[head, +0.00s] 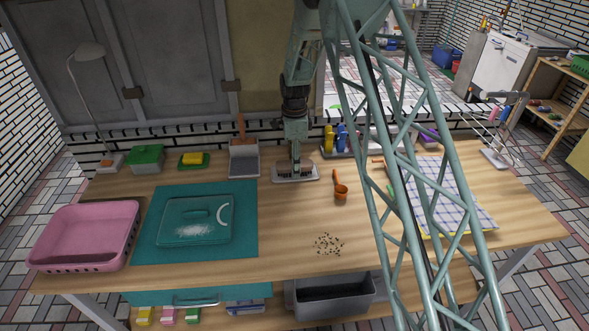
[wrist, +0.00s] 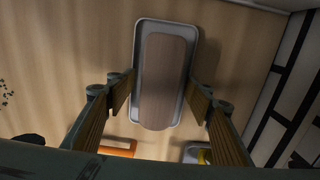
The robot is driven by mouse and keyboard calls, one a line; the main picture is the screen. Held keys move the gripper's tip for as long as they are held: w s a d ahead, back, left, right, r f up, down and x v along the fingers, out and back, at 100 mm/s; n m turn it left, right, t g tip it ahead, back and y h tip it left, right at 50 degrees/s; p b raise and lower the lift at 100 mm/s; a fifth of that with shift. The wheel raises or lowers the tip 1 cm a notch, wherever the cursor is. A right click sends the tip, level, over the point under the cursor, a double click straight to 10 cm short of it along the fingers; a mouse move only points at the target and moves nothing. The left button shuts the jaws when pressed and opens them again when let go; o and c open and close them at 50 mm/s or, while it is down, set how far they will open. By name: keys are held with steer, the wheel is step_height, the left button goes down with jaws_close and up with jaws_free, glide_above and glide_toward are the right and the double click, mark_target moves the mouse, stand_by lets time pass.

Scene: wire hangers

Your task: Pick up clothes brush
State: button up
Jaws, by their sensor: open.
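The clothes brush looks like a long wooden block with rounded ends (wrist: 165,80) in the wrist view. It lies in a shallow grey tray (wrist: 140,50) with a pale rim. In the head view the tray (head: 309,175) sits near the back of the wooden table, and my gripper mostly hides the brush there. My gripper (head: 295,166) is above the tray, pointing down. In the wrist view my gripper (wrist: 160,88) is open, one finger on each side of the brush. I see no contact, and the height of the fingertips over the tray is hard to tell.
A grey dustpan-like holder (head: 244,160) with an orange handle stands left of the tray. Yellow and blue bottles (head: 335,139) stand to its right. The tiled wall is close behind.

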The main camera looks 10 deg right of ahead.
steer(key=shift+c, duration=0.3)
steer(key=c, duration=0.9)
steer(key=shift+c, duration=0.3)
steer(key=shift+r, duration=0.1)
steer(key=shift+r, duration=1.6)
steer(key=shift+s+r+p, duration=0.1)
steer(key=shift+s+p, duration=0.05)
steer(key=shift+p, duration=0.15)
steer(key=s, duration=0.5)
steer(key=s+r, duration=0.1)
steer(key=s, duration=0.9)
steer(key=shift+s+r+p, duration=0.2)
steer(key=shift+s+p, duration=0.1)
steer(key=shift+s, duration=0.05)
